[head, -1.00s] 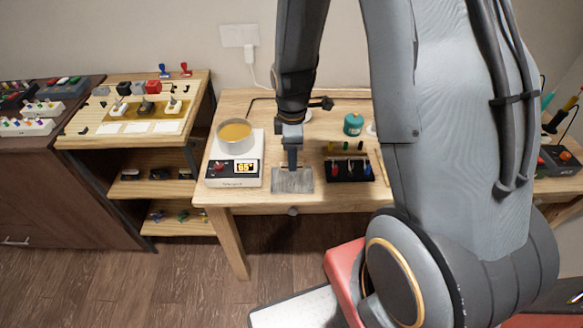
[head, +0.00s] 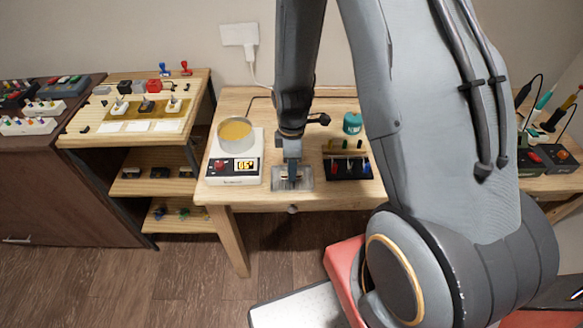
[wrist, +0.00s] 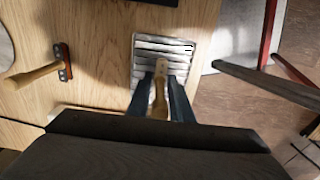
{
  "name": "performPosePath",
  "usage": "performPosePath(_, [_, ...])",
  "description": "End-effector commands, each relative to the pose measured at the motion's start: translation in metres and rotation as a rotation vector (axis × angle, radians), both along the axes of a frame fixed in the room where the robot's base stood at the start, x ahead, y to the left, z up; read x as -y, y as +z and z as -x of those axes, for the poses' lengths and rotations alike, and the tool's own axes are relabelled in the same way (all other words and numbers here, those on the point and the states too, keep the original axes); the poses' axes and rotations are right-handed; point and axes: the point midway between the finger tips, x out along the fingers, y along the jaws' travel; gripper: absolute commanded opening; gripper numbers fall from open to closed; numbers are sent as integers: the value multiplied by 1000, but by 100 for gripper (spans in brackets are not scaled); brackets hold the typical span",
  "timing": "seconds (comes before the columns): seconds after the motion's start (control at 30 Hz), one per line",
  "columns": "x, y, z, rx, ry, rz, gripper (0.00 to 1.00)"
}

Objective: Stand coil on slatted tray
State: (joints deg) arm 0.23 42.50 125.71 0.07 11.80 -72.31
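My gripper (wrist: 161,95) is over the slatted tray, with a dark finger on each side of the coil. The coil (wrist: 158,103) is tan, seen narrow between the fingers, and the fingers look shut on it. The slatted tray (wrist: 163,47) is a pale metal plate with ridges near the table's front edge. In the head view the tray (head: 306,182) lies below my gripper (head: 292,172), between the scale-like heater and the black rack. I cannot tell whether the coil touches the slats; its lower end is hidden.
A white heater (head: 232,180) with a pot (head: 236,146) of amber liquid stands left of the tray. A black rack (head: 348,178) with coloured pieces stands right, a teal jar (head: 352,123) behind it. A tan-handled tool with a red end (wrist: 40,73) lies behind the tray.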

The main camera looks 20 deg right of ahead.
Motion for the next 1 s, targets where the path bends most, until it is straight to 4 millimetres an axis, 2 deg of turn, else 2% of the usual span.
performPosePath(0.07, [0, 0, 0, 0, 0, 0, 33])
performPosePath(0.33, [0, 1, 0, 0, 0, 0, 33])
performPosePath(0.53, [0, 11, -1, 3, 0, 0, 33])
performPosePath(1.0, [0, 78, -1, 5, 0, 0, 33])
